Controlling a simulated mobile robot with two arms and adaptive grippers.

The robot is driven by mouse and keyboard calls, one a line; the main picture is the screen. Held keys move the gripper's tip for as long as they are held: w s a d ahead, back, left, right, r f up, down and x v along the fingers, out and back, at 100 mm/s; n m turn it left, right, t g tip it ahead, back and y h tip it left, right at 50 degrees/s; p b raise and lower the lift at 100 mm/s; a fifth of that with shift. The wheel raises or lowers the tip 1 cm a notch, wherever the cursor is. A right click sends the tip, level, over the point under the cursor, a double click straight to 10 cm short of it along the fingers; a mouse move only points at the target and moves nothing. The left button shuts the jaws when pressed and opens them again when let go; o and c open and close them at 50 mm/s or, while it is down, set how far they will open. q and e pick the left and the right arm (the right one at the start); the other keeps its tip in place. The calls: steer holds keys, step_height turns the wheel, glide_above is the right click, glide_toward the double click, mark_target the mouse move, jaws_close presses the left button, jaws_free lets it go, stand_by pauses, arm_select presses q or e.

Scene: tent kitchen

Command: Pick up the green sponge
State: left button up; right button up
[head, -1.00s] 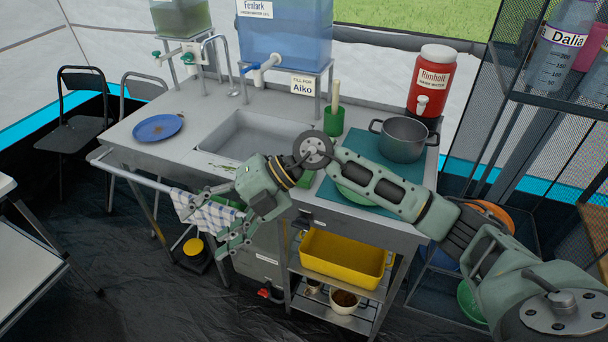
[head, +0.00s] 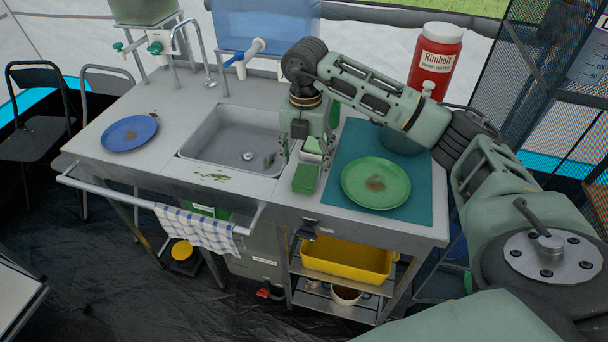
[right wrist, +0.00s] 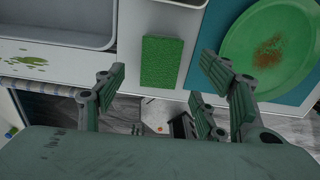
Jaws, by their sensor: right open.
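The green sponge (head: 306,179) lies on the metal counter between the sink and the teal mat. In the right wrist view the sponge (right wrist: 162,62) lies flat, with the fingers on either side of it in the picture. My right gripper (right wrist: 160,85) is open and empty, pointing down. In the head view the right gripper (head: 312,150) is above the counter at the sink's right edge, just behind the sponge; its fingertips are partly hard to make out. My left gripper is not in view.
A dirty green plate (head: 376,185) lies on the teal mat (head: 345,140) right of the sponge. The sink (head: 215,150) is to the left. A blue plate (head: 130,132) lies at the far left.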

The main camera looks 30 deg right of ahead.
mark_target(306, 174)
steer(key=f, duration=0.1)
steer(key=f+p, duration=0.1)
steer(key=shift+s+f, duration=0.25)
steer(key=shift+f, duration=0.1)
steer(key=shift+w+f, duration=0.15)
steer(key=shift+f, duration=1)
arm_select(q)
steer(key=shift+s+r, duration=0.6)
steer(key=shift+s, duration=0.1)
arm_select(e)
steer(key=c, duration=0.9)
